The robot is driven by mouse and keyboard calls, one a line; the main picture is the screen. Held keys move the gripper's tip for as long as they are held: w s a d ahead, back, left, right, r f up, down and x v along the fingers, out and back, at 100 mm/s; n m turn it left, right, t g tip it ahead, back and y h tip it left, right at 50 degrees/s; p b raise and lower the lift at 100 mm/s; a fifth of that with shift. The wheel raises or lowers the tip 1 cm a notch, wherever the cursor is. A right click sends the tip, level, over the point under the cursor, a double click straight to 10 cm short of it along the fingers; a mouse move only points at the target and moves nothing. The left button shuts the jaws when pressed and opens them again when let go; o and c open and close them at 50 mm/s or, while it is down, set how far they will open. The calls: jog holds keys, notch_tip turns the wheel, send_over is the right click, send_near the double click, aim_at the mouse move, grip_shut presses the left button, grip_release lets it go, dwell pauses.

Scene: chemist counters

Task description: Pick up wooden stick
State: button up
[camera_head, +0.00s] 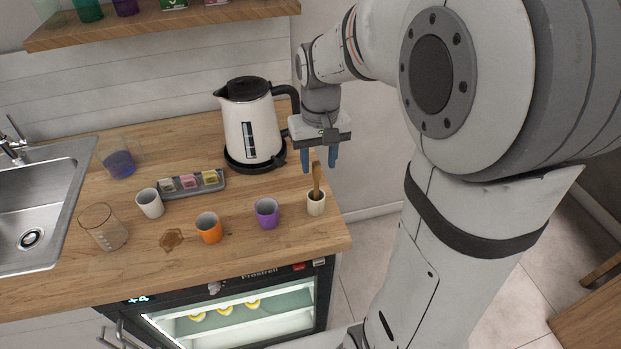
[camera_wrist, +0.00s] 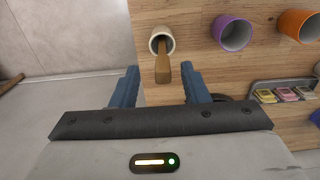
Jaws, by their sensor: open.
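The wooden stick (camera_head: 316,178) stands nearly upright in a small cream cup (camera_head: 316,207) near the right end of the wooden counter. In the wrist view the stick (camera_wrist: 162,66) points up toward the camera out of the cream cup (camera_wrist: 155,36). My gripper (camera_head: 319,165) points down, with its blue fingers apart and empty, above and slightly behind the stick in the head view. In the wrist view the stick's top shows in the gap between the fingertips (camera_wrist: 160,78). I cannot tell if it touches either finger.
A white kettle (camera_head: 250,128) stands just behind and left of my gripper. A purple cup (camera_head: 267,212), an orange cup (camera_head: 209,227), a white cup (camera_head: 150,203) and a glass (camera_head: 104,228) stand to the left. A grey tray (camera_head: 215,189) holds small packets. The counter ends just right of the cream cup.

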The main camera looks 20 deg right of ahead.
aim_at(316, 178)
notch_tip(316, 178, down, 5)
jog(key=shift+w+a+f+p, duration=0.1)
jog(key=shift+w+a+p, duration=0.05)
jog(key=shift+p, duration=0.15)
jog(key=shift+c, duration=0.3)
grip_shut()
